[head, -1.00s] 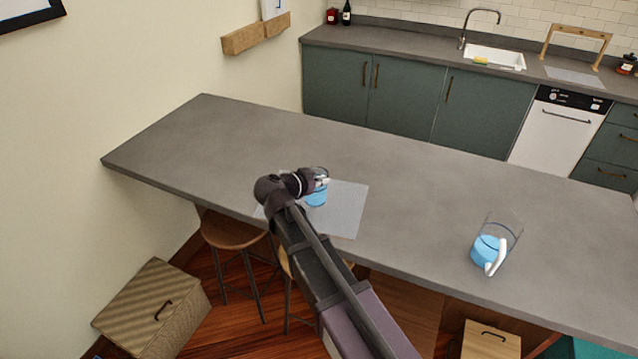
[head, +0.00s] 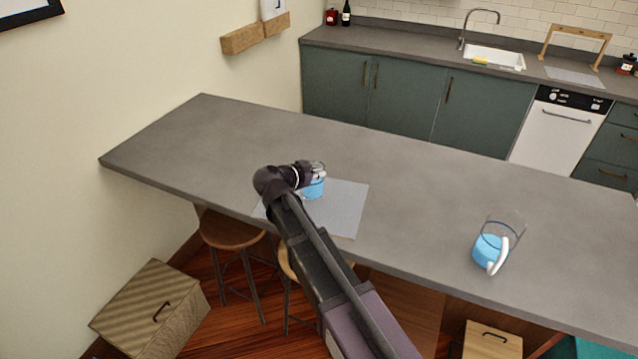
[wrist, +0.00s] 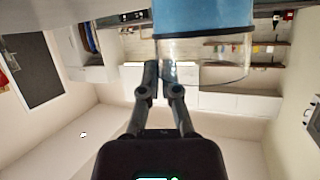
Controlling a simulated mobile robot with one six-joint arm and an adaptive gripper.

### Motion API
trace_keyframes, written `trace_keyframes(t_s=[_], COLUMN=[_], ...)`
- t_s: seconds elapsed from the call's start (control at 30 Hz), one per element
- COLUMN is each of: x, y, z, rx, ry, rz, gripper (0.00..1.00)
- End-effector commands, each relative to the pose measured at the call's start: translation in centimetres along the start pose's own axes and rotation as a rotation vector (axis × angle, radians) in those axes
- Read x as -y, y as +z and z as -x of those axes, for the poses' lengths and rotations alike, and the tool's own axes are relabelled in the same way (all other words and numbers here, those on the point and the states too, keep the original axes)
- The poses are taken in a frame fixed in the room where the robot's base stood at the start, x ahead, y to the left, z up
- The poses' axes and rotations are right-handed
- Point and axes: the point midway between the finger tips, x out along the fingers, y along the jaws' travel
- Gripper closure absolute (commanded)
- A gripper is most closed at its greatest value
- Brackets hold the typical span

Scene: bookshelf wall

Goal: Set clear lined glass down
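The clear glass (head: 314,188) holds blue liquid and is partly hidden by my gripper (head: 307,175) in the head view. It appears over the upper left part of a light grey mat (head: 345,205) on the counter. I cannot tell whether its base touches. In the wrist view, the glass (wrist: 205,60) appears upside down, its blue liquid at the top and its rim below. The fingers of my gripper (wrist: 160,75) are close together, with the glass's left wall between them.
A clear pitcher (head: 491,249) with blue liquid and a white handle stands near the right front of the grey counter (head: 420,180). The counter is clear to the left and behind the mat. Wooden stools (head: 230,232) stand below its front edge.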

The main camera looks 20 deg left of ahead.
Motion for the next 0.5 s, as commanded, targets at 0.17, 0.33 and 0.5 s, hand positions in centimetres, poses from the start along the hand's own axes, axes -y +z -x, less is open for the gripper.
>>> trace_keyframes(t_s=[0.17,0.33,0.5], x=[-0.1,-0.2,-0.1], y=[1.8,2.3,2.3], z=[-0.8,-1.0,-1.0], rx=[-0.001,-0.001,-0.001], ry=[-0.001,-0.001,-0.001], rz=[0.000,0.000,0.000], gripper=[1.00,1.00,1.00])
